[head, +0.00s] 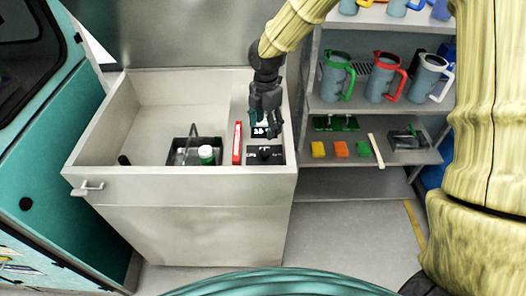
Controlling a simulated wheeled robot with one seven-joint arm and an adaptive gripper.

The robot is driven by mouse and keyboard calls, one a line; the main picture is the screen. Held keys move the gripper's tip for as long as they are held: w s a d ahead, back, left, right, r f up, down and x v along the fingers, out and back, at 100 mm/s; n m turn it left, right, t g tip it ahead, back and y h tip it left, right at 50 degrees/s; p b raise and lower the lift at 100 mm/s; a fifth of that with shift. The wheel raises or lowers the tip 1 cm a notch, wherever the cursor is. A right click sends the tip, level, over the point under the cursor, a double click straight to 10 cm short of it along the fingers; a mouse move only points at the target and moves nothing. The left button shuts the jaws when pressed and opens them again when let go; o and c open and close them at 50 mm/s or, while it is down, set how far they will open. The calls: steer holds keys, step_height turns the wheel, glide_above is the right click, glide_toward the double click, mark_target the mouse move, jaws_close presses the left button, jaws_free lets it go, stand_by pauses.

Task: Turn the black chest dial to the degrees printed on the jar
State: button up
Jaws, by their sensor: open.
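My gripper (264,128) is open and points down over the right part of the grey chest (180,218). Its fingers are in front of a small display with white digits, too small to read surely. Just in front of the fingers is a black panel with a black dial (265,152); the gripper seems apart from it, though the gap is hard to judge. Any print on the jar is unreadable here.
A red upright object (237,143) stands between tray and panel. The chest's left part is mostly clear. Shelves (385,103) at right hold several mugs and small coloured blocks.

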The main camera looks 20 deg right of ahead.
mark_target(265, 151)
steer(key=shift+w+f+p, duration=0.15)
steer(key=shift+f+p, duration=0.35)
steer(key=shift+f, duration=2.55)
steer(key=shift+w+f+p, duration=0.1)
steer(key=shift+f+p, duration=0.4)
steer(key=shift+f, duration=2.5)
steer(key=c, duration=1)
steer(key=shift+c, duration=0.2)
